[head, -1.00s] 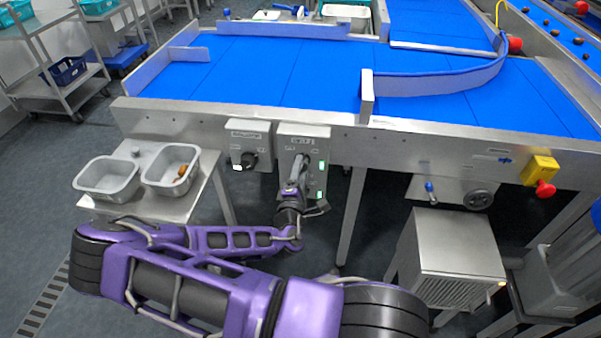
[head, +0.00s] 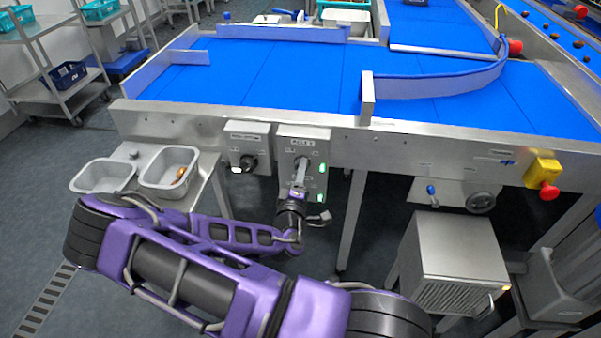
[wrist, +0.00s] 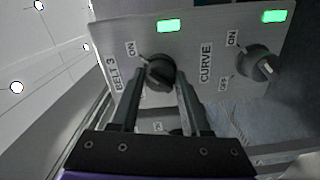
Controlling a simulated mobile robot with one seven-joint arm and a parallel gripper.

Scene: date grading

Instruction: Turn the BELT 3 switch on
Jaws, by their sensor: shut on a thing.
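The BELT 3 switch (wrist: 160,70) is a dark round knob on a grey panel (wrist: 215,45), with its BELT 3 label (wrist: 115,73) and an ON mark (wrist: 131,48) beside it. A light line on the knob's edge points towards ON. A green lamp (wrist: 168,26) next to the knob is lit. My gripper (wrist: 162,88) is shut on the knob, one finger on each side, hiding part of it. In the head view my gripper (head: 300,176) reaches the front of the control box (head: 304,145) under the belt edge; the knob is hidden there.
The CURVE knob (wrist: 257,65) sits on the same panel, with its own lit green lamp (wrist: 274,16). Another switch box (head: 247,137) is close on the left. Two metal trays (head: 104,176) stand further left. A red-and-yellow stop button (head: 548,188) is at right.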

